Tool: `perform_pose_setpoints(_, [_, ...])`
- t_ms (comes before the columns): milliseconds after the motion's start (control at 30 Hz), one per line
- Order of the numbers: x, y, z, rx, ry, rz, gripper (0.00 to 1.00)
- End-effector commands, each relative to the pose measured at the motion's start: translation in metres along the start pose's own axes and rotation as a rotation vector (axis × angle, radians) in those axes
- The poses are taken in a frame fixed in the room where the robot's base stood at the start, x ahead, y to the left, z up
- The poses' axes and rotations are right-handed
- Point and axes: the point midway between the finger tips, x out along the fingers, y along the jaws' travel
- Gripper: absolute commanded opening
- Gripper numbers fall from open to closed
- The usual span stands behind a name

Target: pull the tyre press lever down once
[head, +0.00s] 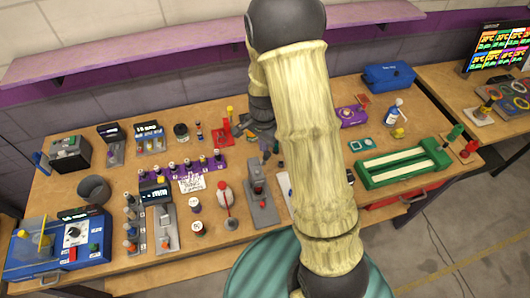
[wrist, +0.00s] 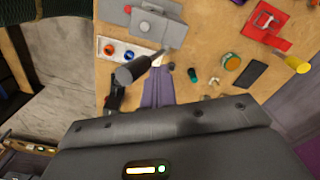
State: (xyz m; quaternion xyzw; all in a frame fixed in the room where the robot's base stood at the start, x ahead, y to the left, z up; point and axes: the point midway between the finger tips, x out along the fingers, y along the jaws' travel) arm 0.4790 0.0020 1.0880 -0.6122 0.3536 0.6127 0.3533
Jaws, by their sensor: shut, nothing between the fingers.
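The grey press (head: 262,207) with a red button stands on the bench just left of my arm in the head view; it also shows at the top of the wrist view (wrist: 145,22). I take it for the tyre press. A lever with a thick dark grip (wrist: 133,72) sticks out from it on a thin rod. My gripper (wrist: 158,74) is shut and empty, its fingertips beside the grip, to its right in the wrist view. Whether they touch it I cannot tell. In the head view my gripper (head: 268,146) is partly hidden behind my arm.
A red device (head: 222,132) with a yellow-tipped handle stands behind and left of the press. A purple rack (head: 190,165) lies farther left. A green two-lane track (head: 400,165) is at right.

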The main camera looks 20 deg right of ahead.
Motion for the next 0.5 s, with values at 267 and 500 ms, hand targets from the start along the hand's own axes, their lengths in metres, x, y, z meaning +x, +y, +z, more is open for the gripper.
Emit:
perform_pose_setpoints(267, [0.0011,0.0035,0.0018,0.0,0.0,0.0,0.0])
perform_pose_setpoints(500, [0.0026,0.0101,0.0056,0.001,0.0,0.0,0.0])
